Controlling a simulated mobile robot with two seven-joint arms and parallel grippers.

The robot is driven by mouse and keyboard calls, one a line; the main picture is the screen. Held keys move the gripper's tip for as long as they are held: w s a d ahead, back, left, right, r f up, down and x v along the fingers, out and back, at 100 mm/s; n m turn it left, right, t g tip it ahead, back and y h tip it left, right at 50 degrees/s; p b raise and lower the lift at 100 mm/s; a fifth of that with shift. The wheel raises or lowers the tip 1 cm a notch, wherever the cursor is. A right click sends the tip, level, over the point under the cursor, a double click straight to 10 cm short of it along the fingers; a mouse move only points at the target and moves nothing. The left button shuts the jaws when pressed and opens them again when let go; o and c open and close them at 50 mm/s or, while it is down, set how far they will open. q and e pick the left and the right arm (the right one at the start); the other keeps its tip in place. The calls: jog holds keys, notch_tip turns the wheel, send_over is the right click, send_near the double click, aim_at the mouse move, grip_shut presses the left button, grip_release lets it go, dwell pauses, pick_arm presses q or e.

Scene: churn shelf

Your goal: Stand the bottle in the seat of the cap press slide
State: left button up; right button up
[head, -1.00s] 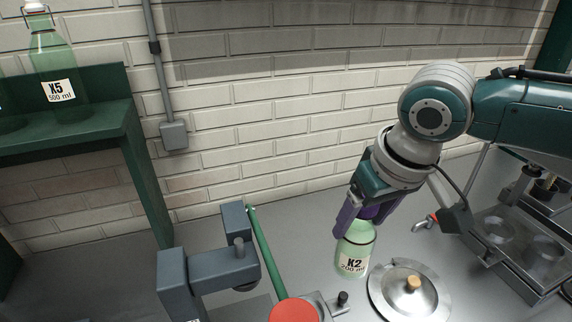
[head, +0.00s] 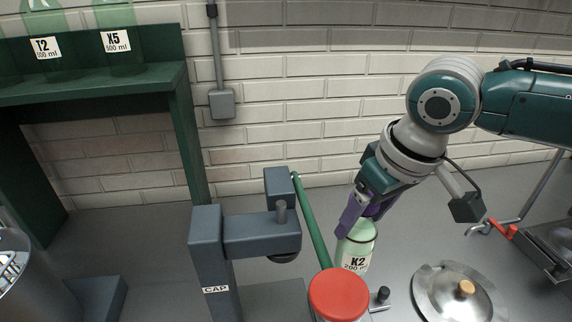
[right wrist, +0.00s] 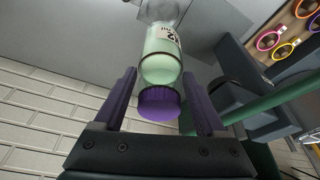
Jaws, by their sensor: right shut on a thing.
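The green K2 bottle (head: 357,243) hangs roughly upright from my right gripper (head: 364,212), which is shut on its top. In the right wrist view the bottle (right wrist: 162,66) shows a purple cap between the purple fingers (right wrist: 160,102). The grey cap press (head: 245,236), labelled CAP, stands just left of the bottle. Its green lever (head: 312,222) ends in a red knob (head: 338,293), which covers the bottle's lower edge. A small black knob (head: 383,294) shows on the slide's side; the seat is hidden. My left gripper is out of view.
A round metal lid (head: 440,300) with a wooden knob lies right of the bottle. A green shelf (head: 90,90) with bottles T2 (head: 45,55) and X5 (head: 117,45) stands at left. The brick wall closes the back.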

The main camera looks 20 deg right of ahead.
aim_at(352, 269)
notch_tip(352, 269, down, 8)
jog(key=n+b, duration=0.2)
jog(key=b, duration=0.5)
jog(key=shift+r+y, duration=0.2)
jog(key=shift+y, duration=0.1)
notch_tip(352, 269, down, 4)
jog(key=b, duration=0.4)
jog(key=shift+r+b, duration=0.15)
jog(key=shift+b, duration=0.15)
jog(key=shift+r+p, duration=0.1)
jog(key=shift+p, duration=0.4)
jog(key=shift+f, duration=0.2)
jog(key=shift+f, duration=0.5)
jog(key=shift+f, duration=0.1)
